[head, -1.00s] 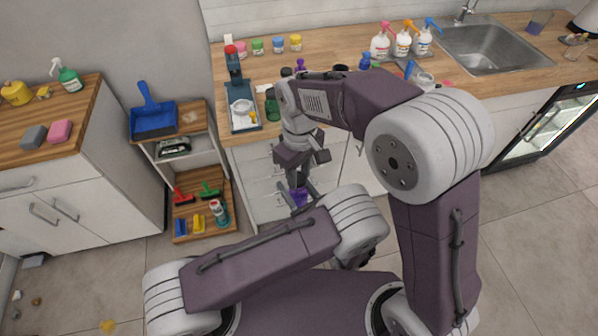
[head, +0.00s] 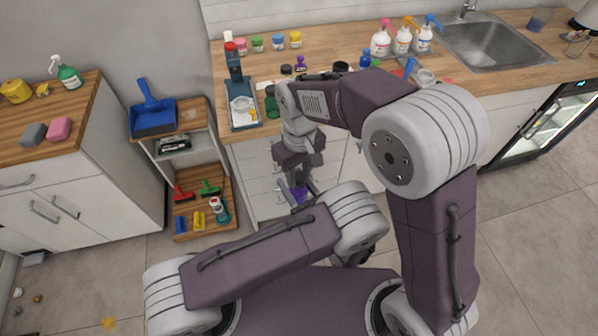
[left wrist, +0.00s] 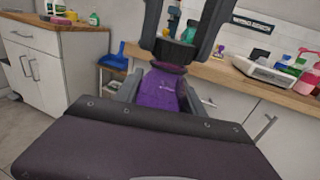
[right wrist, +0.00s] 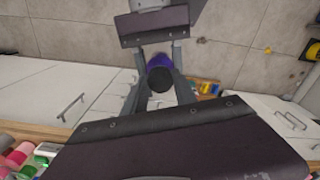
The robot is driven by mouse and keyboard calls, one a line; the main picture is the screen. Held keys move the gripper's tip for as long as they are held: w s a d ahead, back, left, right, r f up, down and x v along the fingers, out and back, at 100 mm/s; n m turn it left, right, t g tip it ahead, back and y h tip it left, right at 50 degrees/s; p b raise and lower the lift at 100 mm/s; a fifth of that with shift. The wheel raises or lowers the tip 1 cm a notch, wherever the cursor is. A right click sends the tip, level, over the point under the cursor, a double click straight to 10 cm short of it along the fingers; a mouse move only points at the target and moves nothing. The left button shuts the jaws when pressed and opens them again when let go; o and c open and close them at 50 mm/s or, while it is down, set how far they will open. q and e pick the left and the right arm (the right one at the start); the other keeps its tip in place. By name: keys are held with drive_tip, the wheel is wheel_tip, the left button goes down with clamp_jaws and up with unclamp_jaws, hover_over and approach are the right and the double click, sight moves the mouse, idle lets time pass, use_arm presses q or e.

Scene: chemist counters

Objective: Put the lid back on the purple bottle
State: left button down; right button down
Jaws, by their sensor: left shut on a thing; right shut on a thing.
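The purple bottle (left wrist: 158,92) stands upright between the fingers of my left gripper (left wrist: 157,97), which is shut on it. It also shows in the head view (head: 298,196), held in front of the counter. The black lid (left wrist: 173,52) is between the fingers of my right gripper (right wrist: 160,90), which is shut on it. The lid is directly over the bottle's mouth, touching or nearly touching it; I cannot tell whether it is seated. In the right wrist view the lid (right wrist: 160,79) covers part of the bottle (right wrist: 157,62).
The wooden counter (head: 330,62) behind carries small jars, a tray stand (head: 244,117) and spray bottles (head: 402,41) near the sink (head: 485,45). A low shelf with brushes (head: 207,189) stands to the left. The floor between the cabinets is open.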

drive_tip(key=m, duration=0.6)
drive_tip(key=shift+a, duration=0.1)
drive_tip(key=m, duration=0.3)
drive_tip(key=shift+m, duration=0.4)
drive_tip(key=m, duration=0.9)
drive_tip(key=shift+m, duration=0.3)
drive_tip(key=m, duration=0.6)
drive_tip(key=shift+w, duration=0.1)
drive_tip(key=m, duration=0.8)
drive_tip(key=c, duration=1)
unclamp_jaws()
